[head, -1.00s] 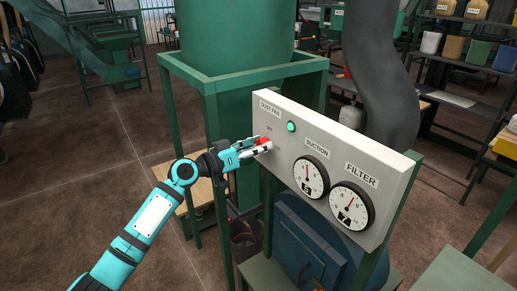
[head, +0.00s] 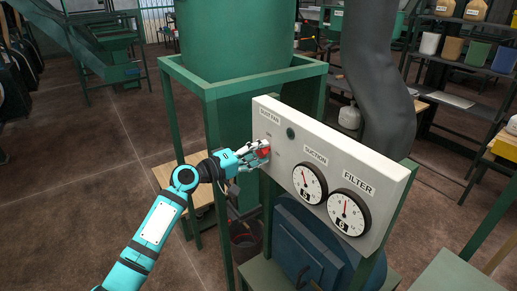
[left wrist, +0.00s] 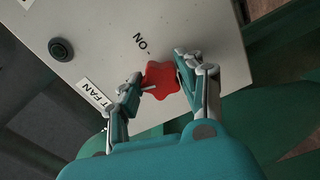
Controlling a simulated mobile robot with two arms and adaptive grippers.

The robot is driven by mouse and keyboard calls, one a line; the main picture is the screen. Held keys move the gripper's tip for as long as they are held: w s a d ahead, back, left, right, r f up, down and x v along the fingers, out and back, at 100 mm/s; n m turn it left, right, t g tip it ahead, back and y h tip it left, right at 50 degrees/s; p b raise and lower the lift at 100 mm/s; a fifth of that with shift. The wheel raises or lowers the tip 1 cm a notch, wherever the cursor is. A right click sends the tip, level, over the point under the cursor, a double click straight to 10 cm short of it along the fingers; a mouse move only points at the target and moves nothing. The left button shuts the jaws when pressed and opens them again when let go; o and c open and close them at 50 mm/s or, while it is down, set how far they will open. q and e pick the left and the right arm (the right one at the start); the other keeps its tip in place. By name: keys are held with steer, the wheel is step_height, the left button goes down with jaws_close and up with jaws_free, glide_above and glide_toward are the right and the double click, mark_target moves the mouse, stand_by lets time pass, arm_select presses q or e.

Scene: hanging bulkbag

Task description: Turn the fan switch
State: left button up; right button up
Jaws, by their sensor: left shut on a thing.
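The fan switch is a red lobed knob (head: 264,153) on the left end of a pale panel (head: 385,178), under the DUST FAN label (head: 270,116). My left gripper (head: 265,148) is at the panel and shut on the knob, partly hiding it in the head view. In the left wrist view the red knob (left wrist: 162,80) sits between the two fingers of my left gripper (left wrist: 157,70). A white mark on the knob points towards the left finger. An ON label (left wrist: 141,42) is printed beside it. The round lamp (head: 291,134) is dark. My right gripper is not in view.
Two dial gauges, SUCTION (head: 309,184) and FILTER (head: 350,212), are on the panel right of the switch. A green frame (head: 211,150) stands behind my left gripper. A thick grey duct (head: 380,75) rises behind the panel. Open floor lies at left.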

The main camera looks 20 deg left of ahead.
arm_select(q)
steer(key=shift+n+p, duration=0.6)
steer(key=shift+n, duration=1)
steer(key=o, duration=1.1)
steer(key=shift+o, duration=0.2)
steer(key=v, duration=1.2)
steer(key=shift+a, duration=0.1)
